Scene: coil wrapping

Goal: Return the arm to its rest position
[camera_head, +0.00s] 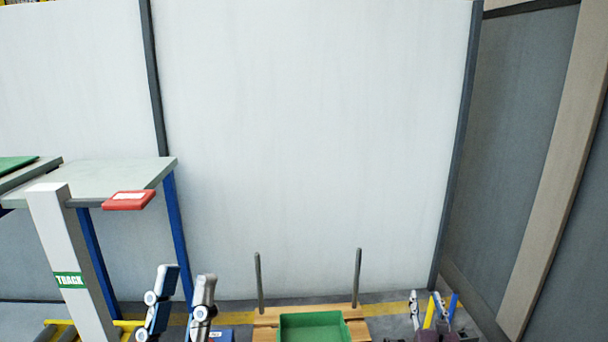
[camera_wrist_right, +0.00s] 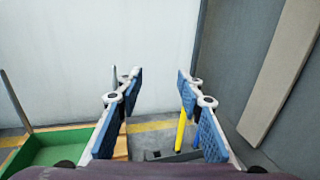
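My left gripper (camera_head: 186,274) stands at the lower left of the head view, fingers up and apart, with nothing between them. My right gripper (camera_head: 433,297) is at the lower right of the head view, partly cut off by the bottom edge. In the right wrist view my right gripper (camera_wrist_right: 160,78) has its blue-padded fingers spread, with nothing held between them. A yellow post (camera_wrist_right: 181,132) shows beyond the gap. No coil is in view.
A green tray (camera_head: 312,322) sits on a wooden pallet (camera_head: 355,313) between the grippers, with two upright grey rods (camera_head: 259,280) behind it. A table (camera_head: 110,178) with a red box (camera_head: 129,200) stands left. A white wall (camera_head: 310,140) closes the back.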

